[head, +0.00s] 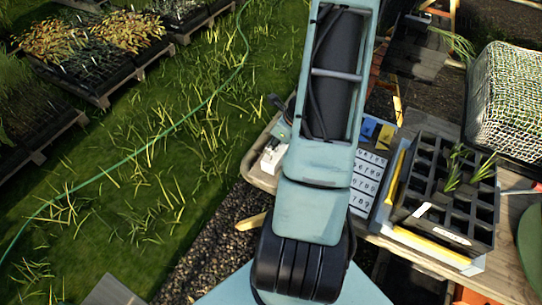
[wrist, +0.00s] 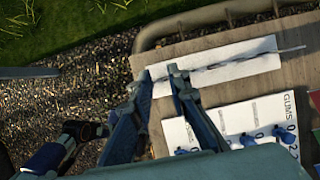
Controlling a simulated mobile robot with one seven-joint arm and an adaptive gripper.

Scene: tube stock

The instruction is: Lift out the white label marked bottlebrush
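No label with the readable word bottlebrush shows. In the wrist view a long white strip (wrist: 235,58) lies on the wooden table, with a thin dark line along it. My gripper (wrist: 160,73) is over its left end, fingers apart; whether the tips touch it I cannot tell. In the head view my arm hides most of the gripper, and a small white item (head: 271,160) shows at the table's left corner. A black tube tray (head: 482,236) stands on the right with a few green seedlings and white tags (head: 424,209) at its front; their writing is too small to read.
A white card marked GUMS with blue pegs (wrist: 262,108) lies close below the strip. In the head view, a numbered card (head: 367,181), blue and yellow pieces (head: 368,128) and a yellow bar (head: 394,177) lie beside the tray. A mesh-covered crate (head: 510,95) stands behind.

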